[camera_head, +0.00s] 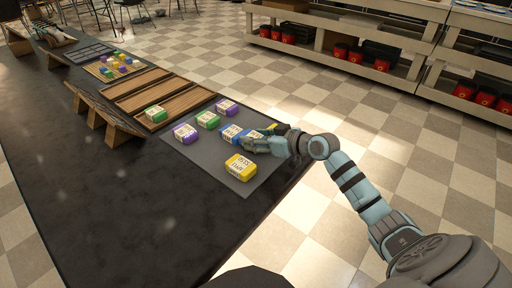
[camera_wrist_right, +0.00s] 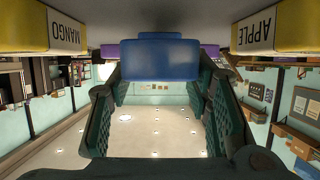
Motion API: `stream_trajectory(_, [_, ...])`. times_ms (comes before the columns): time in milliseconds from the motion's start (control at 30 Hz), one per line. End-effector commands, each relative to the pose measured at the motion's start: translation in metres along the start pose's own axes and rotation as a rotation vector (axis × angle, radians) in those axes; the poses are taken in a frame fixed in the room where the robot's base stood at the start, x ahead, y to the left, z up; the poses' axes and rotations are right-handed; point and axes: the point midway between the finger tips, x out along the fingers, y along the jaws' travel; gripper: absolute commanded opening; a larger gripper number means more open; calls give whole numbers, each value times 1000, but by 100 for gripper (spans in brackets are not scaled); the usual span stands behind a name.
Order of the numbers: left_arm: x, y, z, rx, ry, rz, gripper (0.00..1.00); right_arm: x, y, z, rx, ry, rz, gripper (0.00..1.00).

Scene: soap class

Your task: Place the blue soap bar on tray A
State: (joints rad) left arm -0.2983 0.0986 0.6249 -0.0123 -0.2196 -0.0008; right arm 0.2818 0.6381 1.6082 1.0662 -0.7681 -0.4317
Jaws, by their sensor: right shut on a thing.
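A blue soap bar (camera_head: 231,132) with a pale label is on the grey mat (camera_head: 206,165); another blue patch shows right beside it, close to my fingers. My right gripper (camera_head: 254,144) is low over the mat, partly hiding what it holds. In the right wrist view, a blue soap bar (camera_wrist_right: 160,60) is between the fingers of my right gripper (camera_wrist_right: 160,95), which is shut on it. Two brown wooden trays (camera_head: 187,106) lie beyond the mat. I cannot read which one is tray A. My left gripper is out of view.
A yellow bar (camera_head: 241,167) lies in front of my gripper and another (camera_head: 270,129) just behind it. Purple (camera_head: 185,133) and green (camera_head: 208,120) bars lie left. A green bar (camera_head: 156,114) sits on the nearer tray. A slanted wooden stand (camera_head: 104,108) stands left of the trays.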

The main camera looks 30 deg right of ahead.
Motion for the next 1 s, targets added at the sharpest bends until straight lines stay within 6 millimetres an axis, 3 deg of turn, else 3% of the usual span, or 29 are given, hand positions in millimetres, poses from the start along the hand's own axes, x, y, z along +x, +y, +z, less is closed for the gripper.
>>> stream_trajectory(33, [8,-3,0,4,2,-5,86,5,0,13,2,-1,0,14])
stream_trajectory(100, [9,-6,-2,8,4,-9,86,7,0,18,1,0,0,14])
stream_trajectory(467, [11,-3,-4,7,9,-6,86,8,0,20,0,1,0,14])
stream_trajectory(500, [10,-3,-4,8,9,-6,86,8,0,20,0,0,0,52])
stream_trajectory(600, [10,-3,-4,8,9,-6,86,8,0,19,0,0,0,65])
stream_trajectory(1000, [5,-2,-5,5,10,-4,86,2,1,15,-2,-1,1,65])
